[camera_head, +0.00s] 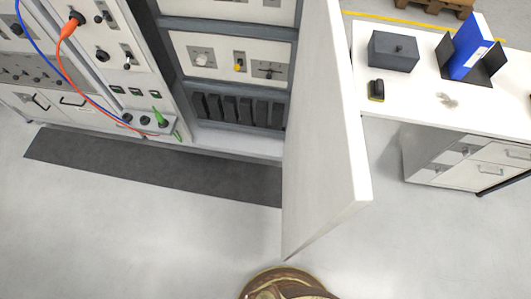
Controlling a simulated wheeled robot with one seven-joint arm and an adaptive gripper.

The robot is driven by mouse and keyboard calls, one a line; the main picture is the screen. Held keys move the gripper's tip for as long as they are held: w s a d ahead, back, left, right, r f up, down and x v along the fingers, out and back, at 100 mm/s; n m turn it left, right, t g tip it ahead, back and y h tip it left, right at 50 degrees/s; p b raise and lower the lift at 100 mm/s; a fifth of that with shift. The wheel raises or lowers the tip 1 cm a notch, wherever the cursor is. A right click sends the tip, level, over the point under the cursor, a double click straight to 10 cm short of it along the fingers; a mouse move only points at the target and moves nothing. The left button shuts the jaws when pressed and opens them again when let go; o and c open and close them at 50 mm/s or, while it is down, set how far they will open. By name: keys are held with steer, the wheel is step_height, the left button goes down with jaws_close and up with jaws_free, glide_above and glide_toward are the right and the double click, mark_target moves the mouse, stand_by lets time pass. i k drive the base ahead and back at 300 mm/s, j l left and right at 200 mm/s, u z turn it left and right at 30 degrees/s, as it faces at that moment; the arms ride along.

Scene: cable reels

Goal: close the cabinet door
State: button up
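The cabinet door (326,130) is a tall white panel standing wide open. It sticks out from the right side of the cabinet (228,150) toward the bottom of the view. The cabinet's open front shows grey shelves with white switch panels (201,56) and a row of dark modules (237,108). The door's hinge side and part of the cabinet's right edge are hidden. No handle shows on the visible door face. My gripper is not in view.
A dark mat (150,165) lies before the cabinets. At left, a control panel (115,50) has orange, blue and green cables. At right, a white desk (425,105) holds a grey box (393,51) and blue binder (470,47). The floor left of the door looks clear.

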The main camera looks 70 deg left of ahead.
mark_target(326, 178)
steer(key=i+u, duration=0.15)
steer(key=u, duration=0.3)
steer(key=i+l+u, duration=0.1)
steer(key=u, duration=0.4)
steer(key=i+l+u, duration=0.1)
steer(key=u, duration=0.35)
steer(key=l+u, duration=0.2)
steer(key=u, duration=0.25)
steer(key=i+l+u, duration=0.1)
steer(key=l+u, duration=0.15)
steer(key=u, duration=0.25)
steer(key=i+l+u, duration=0.15)
steer(key=u, duration=0.2)
steer(key=i+l+u, duration=0.1)
steer(key=l+u, duration=0.25)
steer(key=i+l+u, duration=0.1)
steer(key=u, duration=0.3)
steer(key=k+z, duration=0.25)
steer(key=k, duration=0.45)
